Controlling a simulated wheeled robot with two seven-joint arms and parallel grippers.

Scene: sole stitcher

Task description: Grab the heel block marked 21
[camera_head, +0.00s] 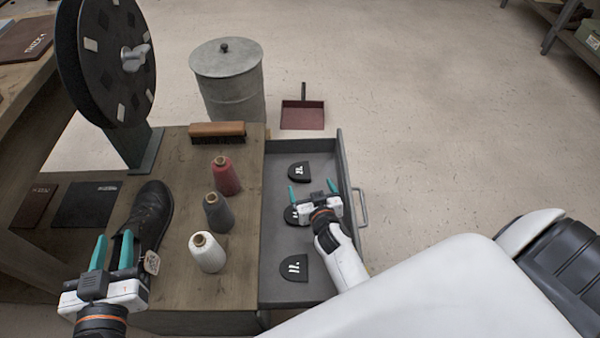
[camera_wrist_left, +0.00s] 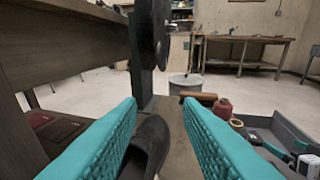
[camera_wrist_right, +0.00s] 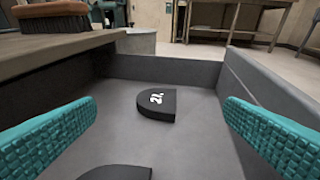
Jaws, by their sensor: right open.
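Three black D-shaped heel blocks lie flat in the grey open drawer (camera_head: 350,168). The far block (camera_head: 299,172) also shows in the right wrist view (camera_wrist_right: 156,103), where its white mark looks like 21. The middle block (camera_head: 291,215) is partly covered by my right gripper (camera_head: 312,187); a dark block edge shows at the bottom of the right wrist view (camera_wrist_right: 115,173). The near block (camera_head: 293,267) has a white mark I cannot read surely. My right gripper is open and empty over the drawer, short of the far block. My left gripper (camera_head: 112,250) is open near the black shoe (camera_head: 152,212).
Red (camera_head: 225,176), grey (camera_head: 217,212) and white (camera_head: 207,253) thread spools stand on the bench left of the drawer. A brush (camera_head: 217,132) lies at the bench's back edge. The drawer's walls surround my right gripper. A metal bin (camera_head: 230,85) and a dustpan (camera_head: 302,114) are beyond.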

